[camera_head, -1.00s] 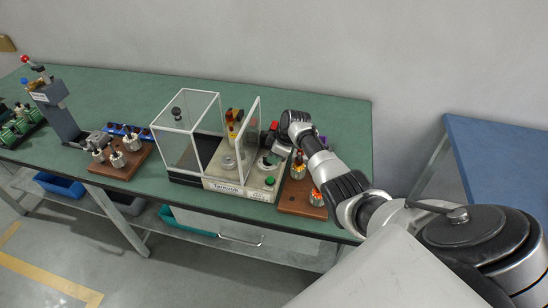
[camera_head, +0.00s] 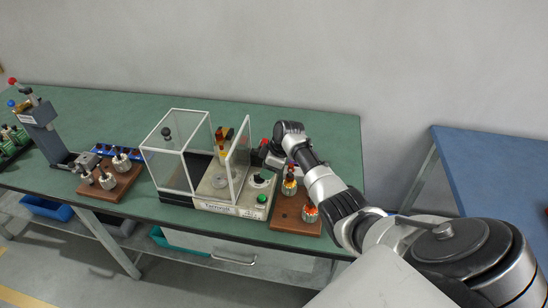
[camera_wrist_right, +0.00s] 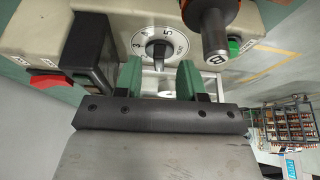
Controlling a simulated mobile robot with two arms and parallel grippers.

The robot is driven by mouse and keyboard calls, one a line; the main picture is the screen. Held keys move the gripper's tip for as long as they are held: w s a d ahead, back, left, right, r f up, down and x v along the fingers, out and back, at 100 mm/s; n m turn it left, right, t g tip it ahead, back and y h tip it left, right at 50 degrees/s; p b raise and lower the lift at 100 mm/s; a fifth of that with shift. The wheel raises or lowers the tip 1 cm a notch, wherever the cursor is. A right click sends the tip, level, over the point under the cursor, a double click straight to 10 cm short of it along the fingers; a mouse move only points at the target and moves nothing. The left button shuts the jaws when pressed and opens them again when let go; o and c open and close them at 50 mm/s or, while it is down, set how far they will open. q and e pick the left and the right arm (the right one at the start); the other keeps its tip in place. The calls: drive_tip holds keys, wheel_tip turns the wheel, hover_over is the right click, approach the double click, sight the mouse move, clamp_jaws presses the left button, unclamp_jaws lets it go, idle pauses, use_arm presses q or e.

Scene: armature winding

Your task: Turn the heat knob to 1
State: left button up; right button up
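In the right wrist view the dial (camera_wrist_right: 160,46) is upside down or tilted, with figures such as 3 and 5 legible; the exact setting cannot be read. In the head view the knob (camera_head: 261,180) is small, right of the machine's glass door. My right gripper (camera_wrist_right: 158,82) has its two green fingers apart, one either side below the dial, with nothing between them. In the head view its fingers are hard to see behind the hand. My left gripper is not in view.
A red switch (camera_wrist_right: 48,82) is on the left. A clear guard box (camera_head: 175,150) and a wooden block with rotors (camera_head: 297,214) flank the knob.

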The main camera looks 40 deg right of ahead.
drive_tip(key=v, duration=0.8)
drive_tip(key=shift+b, duration=0.35)
